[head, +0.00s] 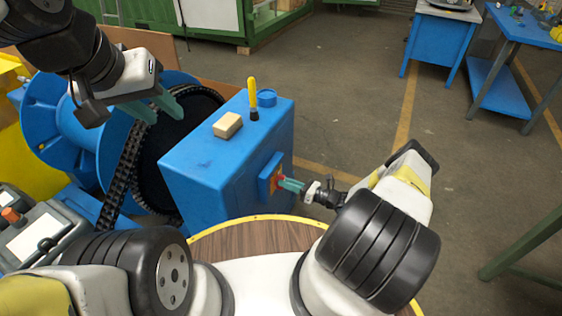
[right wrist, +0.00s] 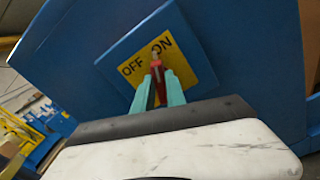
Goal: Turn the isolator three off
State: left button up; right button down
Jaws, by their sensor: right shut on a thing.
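The isolator (head: 264,183) is a yellow plate with a red handle on the side of the blue housing (head: 212,158). In the right wrist view its yellow plate (right wrist: 197,66) reads OFF at left and ON at upper right. The red handle (right wrist: 157,66) stands between the two words, its tip near ON. My right gripper (head: 287,183) is shut on the red handle, with its green fingers (right wrist: 158,88) on either side of it. My left gripper (head: 156,107) is open and empty above the black chain wheel. Which number the isolator has cannot be read.
A wooden block (head: 227,125) and a yellow-handled tool (head: 252,97) are on top of the housing. A black chain (head: 125,172) runs beside the blue drum (head: 64,118). Blue benches (head: 438,42) stand at the back right. The floor (head: 340,100) right of the housing is clear.

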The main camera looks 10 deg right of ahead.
jog(key=n, duration=1.3)
jog(key=shift+s+a, duration=0.15)
jog(key=shift+s, duration=0.15)
jog(key=shift+f, duration=0.1)
dwell(0.3)
jog(key=c, duration=1.4)
grip_release()
jog(key=shift+o, duration=0.2)
jog(key=v, duration=0.7)
jog(key=shift+s+d, duration=0.25)
jog(key=shift+d, duration=0.1)
